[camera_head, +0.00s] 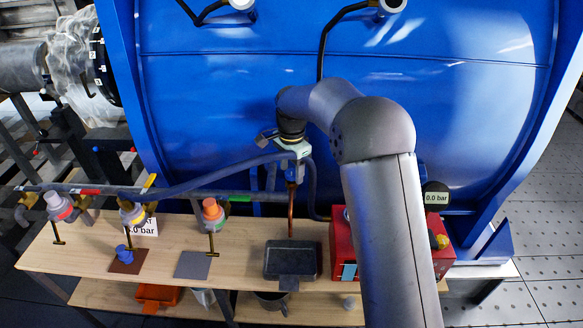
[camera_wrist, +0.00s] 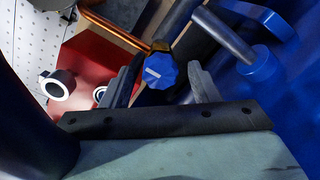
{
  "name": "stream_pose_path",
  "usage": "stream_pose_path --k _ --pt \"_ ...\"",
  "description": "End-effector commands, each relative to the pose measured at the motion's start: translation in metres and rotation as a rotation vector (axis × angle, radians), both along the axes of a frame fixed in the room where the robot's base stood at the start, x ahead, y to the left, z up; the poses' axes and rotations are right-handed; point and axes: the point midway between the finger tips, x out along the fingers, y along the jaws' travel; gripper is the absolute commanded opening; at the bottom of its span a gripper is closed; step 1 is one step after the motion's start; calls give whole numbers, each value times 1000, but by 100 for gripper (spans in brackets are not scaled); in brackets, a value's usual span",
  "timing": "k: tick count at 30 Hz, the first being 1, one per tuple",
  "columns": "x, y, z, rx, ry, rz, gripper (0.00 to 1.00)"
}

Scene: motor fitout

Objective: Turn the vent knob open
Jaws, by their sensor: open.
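The vent knob (camera_wrist: 160,70) is a blue, faceted knob with a white line on its face. In the wrist view it sits at the end of a brass fitting on a copper tube (camera_wrist: 115,32). My gripper (camera_wrist: 161,76) is open, with one finger on each side of the knob. Gaps show between the fingers and the knob, and I cannot tell how deep the knob sits between them. In the head view my gripper (camera_head: 293,150) is at the blue tank's front, above the copper tube (camera_head: 291,210).
A wooden bench (camera_head: 90,240) holds a dark tray (camera_head: 293,260) below the tube and a red box (camera_head: 340,245) at right. A grey hose and pipe (camera_head: 190,188) run left past several valves. The blue tank (camera_head: 230,90) stands close behind.

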Motion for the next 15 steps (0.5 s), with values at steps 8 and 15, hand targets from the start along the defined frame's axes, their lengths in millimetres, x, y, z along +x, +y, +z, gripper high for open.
stream_pose_path --k 8,15 --pt "0 0 0 0 0 0 10" --pt "0 0 0 0 0 12 11"
